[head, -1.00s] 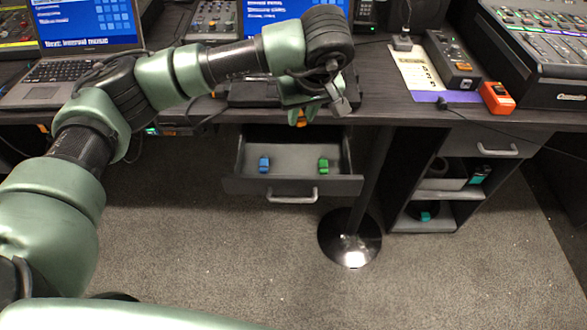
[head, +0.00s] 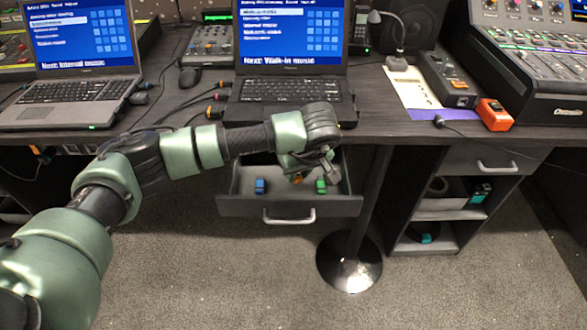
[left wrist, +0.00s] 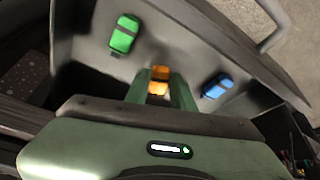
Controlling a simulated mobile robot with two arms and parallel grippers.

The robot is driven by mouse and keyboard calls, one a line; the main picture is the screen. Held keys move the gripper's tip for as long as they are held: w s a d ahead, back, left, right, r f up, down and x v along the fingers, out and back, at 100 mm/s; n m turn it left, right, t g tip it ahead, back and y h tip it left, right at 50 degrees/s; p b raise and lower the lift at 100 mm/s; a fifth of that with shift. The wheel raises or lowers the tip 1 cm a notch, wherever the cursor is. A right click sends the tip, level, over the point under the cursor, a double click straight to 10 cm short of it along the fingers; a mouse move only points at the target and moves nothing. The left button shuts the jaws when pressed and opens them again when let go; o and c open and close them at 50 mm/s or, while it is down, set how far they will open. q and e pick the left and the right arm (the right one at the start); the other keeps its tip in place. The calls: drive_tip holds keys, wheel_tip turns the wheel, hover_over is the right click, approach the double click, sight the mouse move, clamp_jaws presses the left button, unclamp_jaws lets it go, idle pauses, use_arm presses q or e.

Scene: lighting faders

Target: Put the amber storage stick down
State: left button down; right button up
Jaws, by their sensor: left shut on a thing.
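The amber storage stick (left wrist: 159,79) is between the fingertips of my left gripper in the left wrist view. It also shows as a small orange spot below the gripper in the head view (head: 297,178). My left gripper (left wrist: 164,92) is shut on the stick, inside or just over the open drawer (head: 290,207). A blue stick (head: 260,186) lies in the drawer to the left, and a green stick (head: 321,187) lies to the right. I cannot tell whether the amber stick touches the drawer floor. My right gripper is not in view.
The drawer hangs open under the desk, below a laptop (head: 290,95). An orange device (head: 495,114) sits at the desk edge. An open shelf (head: 440,205) is at the right.

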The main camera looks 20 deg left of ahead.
use_arm(q)
drive_tip(key=shift+w+a, duration=1)
drive_tip(key=shift+w, duration=0.2)
drive_tip(key=shift+s+d+f, duration=0.1)
drive_tip(key=shift+s+f, duration=0.05)
drive_tip(key=shift+f, duration=0.45)
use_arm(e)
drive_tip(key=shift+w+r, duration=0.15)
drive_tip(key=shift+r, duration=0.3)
use_arm(q)
drive_tip(key=shift+f, duration=0.15)
drive_tip(key=shift+f+b, duration=0.15)
drive_tip(key=shift+b, duration=0.2)
drive_tip(key=c, duration=1.2)
unclamp_jaws()
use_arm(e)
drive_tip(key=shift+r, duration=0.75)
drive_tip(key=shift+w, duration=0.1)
